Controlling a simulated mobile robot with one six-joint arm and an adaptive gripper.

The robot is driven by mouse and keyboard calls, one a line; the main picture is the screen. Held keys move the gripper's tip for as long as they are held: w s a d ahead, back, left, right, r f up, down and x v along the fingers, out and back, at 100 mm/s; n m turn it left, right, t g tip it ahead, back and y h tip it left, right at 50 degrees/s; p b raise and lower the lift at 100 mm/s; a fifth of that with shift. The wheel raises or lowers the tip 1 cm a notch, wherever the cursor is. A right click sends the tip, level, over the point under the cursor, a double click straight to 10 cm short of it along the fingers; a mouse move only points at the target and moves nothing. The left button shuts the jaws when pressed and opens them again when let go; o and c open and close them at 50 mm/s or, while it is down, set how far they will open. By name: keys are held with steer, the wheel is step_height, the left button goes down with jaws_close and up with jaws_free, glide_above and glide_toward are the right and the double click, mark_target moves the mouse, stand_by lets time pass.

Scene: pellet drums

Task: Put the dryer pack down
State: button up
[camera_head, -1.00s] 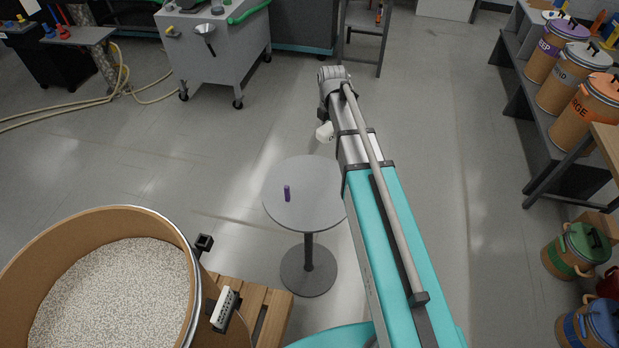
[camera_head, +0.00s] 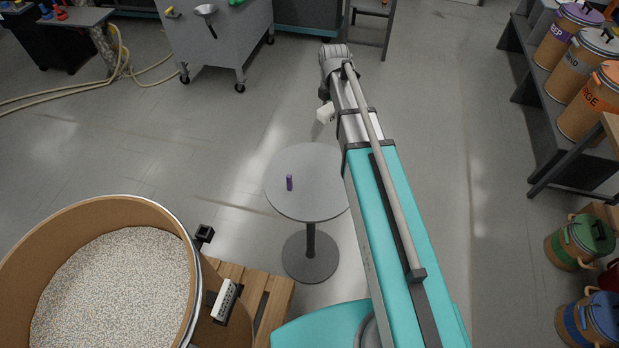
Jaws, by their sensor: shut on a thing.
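My teal and silver arm reaches away from me across the right of the round table. The jaws of my gripper cannot be made out; the far end of the arm hides them. A small white piece (camera_head: 326,113) shows beside the arm's far end; I cannot tell whether it is the dryer pack or part of my wrist. The rest of the visible tabletop is bare.
A large open drum (camera_head: 75,214) of pale pellets stands front left, with a white slotted box (camera_head: 224,299) at its side, by a wooden pallet (camera_head: 262,283). A grey cart (camera_head: 225,45) stands behind. Labelled drums (camera_head: 588,105) line the right. Floor around the table is clear.

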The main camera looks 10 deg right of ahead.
steer(key=s+f+m+b, duration=0.2)
steer(key=s+f+b, duration=0.9)
steer(key=s, duration=0.4)
steer(key=shift+a+f, duration=0.3)
steer(key=b, duration=0.9)
glide_above(329, 166)
steer(key=s, duration=0.1)
step_height(329, 166, down, 9)
steer(key=shift+a, duration=0.1)
steer(key=shift+w+f+b, duration=0.5)
steer(key=shift+f+b, duration=0.25)
steer(key=shift+b, duration=0.2)
steer(key=shift+s+f+b, duration=0.1)
steer(key=shift+f+b, duration=1.15)
steer(key=shift+f, duration=0.2)
